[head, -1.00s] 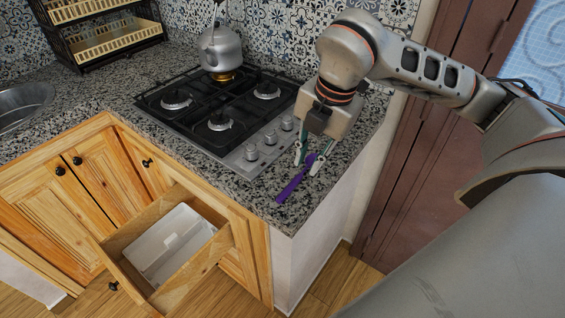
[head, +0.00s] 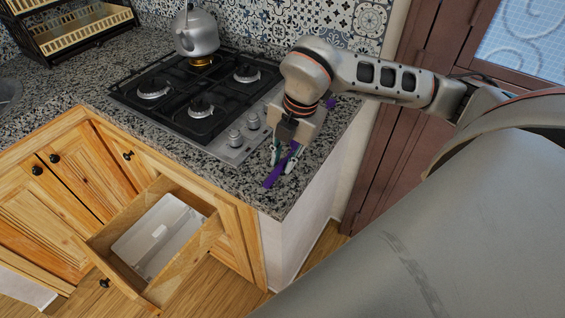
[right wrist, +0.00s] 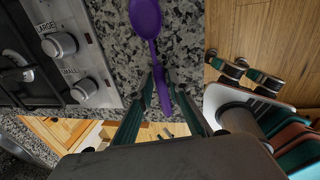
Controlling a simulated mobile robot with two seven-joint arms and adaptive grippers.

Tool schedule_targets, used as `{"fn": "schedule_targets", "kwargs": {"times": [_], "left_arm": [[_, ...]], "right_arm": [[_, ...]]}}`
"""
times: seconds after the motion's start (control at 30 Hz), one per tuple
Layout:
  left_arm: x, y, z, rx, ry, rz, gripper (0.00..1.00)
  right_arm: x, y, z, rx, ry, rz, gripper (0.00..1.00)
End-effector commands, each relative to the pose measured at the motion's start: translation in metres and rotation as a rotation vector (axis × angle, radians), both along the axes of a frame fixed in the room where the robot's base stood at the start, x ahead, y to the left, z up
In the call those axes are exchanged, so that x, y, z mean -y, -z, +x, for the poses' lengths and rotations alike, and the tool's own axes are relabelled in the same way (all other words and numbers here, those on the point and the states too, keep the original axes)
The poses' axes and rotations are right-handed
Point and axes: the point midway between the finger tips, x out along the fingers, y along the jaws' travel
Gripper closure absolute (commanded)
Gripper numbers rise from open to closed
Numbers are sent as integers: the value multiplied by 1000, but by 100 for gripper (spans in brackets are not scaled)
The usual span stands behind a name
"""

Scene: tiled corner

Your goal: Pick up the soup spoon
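The purple soup spoon (head: 275,177) lies on the speckled counter near its front corner. Its bowl (right wrist: 146,17) shows at the top of the right wrist view, with the handle running down from it. My right gripper (head: 283,167) is low over the counter, fingers pointing down. In the right wrist view, its fingers (right wrist: 160,77) stand on either side of the handle with a gap between them, so it looks partly open. Whether a finger touches the handle is unclear. In the head view the gripper hides the spoon's middle. My left gripper is not in view.
The gas stove (head: 195,100) with its knobs is left of the spoon, and a kettle (head: 197,35) stands on it. The counter's edge is close on the right. An open drawer (head: 205,245) holding a white tray (head: 140,240) juts out below. A dish rack (head: 75,40) is at the back left.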

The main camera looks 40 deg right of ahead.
Motion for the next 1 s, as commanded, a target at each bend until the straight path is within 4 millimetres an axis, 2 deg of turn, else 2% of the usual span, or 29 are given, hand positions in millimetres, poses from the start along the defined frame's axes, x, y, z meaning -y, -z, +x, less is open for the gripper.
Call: {"fn": "schedule_targets", "kwargs": {"times": [0.1,0.17,0.67,0.87,1.0], "left_arm": [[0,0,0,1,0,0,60],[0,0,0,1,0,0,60],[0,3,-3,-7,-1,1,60],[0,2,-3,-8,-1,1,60],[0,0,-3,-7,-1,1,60]], "right_arm": [[0,0,0,0,0,0,85],[0,0,0,0,0,0,100],[0,-7,1,2,0,0,100],[0,-35,2,8,0,0,100],[0,-73,2,11,1,1,100]]}}
